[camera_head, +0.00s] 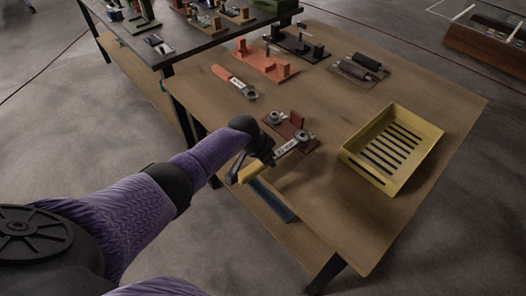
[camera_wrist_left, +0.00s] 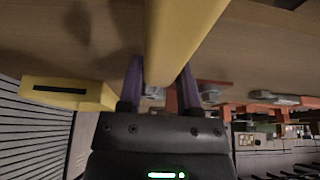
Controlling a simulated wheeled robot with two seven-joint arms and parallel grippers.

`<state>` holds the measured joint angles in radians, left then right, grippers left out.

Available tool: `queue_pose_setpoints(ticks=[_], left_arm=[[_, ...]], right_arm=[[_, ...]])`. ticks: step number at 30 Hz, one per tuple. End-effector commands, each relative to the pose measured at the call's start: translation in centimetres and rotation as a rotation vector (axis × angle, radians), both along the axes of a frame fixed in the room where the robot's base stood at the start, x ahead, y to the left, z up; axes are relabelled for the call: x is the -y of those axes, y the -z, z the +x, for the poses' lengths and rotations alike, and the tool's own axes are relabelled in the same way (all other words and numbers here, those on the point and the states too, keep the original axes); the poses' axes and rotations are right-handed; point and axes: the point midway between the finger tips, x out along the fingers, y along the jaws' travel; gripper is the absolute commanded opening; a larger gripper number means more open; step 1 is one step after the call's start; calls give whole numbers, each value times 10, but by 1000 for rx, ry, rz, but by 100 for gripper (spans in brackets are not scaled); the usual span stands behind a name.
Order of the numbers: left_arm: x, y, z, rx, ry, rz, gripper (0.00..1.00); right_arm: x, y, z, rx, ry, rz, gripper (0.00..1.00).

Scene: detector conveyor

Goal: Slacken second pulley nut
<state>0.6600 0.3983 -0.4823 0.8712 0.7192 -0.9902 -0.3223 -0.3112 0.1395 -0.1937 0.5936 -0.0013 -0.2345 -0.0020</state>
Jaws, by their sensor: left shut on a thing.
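My left gripper (camera_head: 262,158) is shut on a yellow-handled wrench (camera_head: 250,172). In the left wrist view the yellow handle (camera_wrist_left: 182,35) lies between my purple fingers (camera_wrist_left: 163,85). The wrench's metal shaft points up and right, its head at the nearer pulley nut (camera_head: 302,136) on a dark red fixture (camera_head: 297,121). I cannot tell whether its jaws are seated around that nut. The other round pulley part (camera_head: 275,117) sits at the fixture's far left and is free of the wrench. My right gripper is in neither view.
A yellow slotted tray (camera_head: 428,130) stands at the table's right. An orange-handled wrench (camera_head: 230,79) lies beyond the fixture. An orange fixture (camera_head: 262,65), a black one (camera_head: 297,44) and dark rollers (camera_head: 362,66) sit farther back. The wooden table (camera_head: 345,215) is clear at the near right.

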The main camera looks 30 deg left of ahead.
Motion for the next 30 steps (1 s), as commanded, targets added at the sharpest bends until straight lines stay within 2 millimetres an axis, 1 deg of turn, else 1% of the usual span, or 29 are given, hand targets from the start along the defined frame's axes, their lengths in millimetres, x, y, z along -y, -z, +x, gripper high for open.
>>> queue_pose_setpoints(ticks=[1,3,13,24,30], left_arm=[[4,0,-3,-8,-4,-6,0],[5,1,-3,-9,-15,-6,0],[6,2,-4,-9,-21,-4,0],[21,0,-8,-10,-129,-5,0],[27,1,-9,-8,-175,-4,0]], right_arm=[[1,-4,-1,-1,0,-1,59],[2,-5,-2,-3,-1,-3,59],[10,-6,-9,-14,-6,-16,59],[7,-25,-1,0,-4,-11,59],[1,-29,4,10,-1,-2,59]])
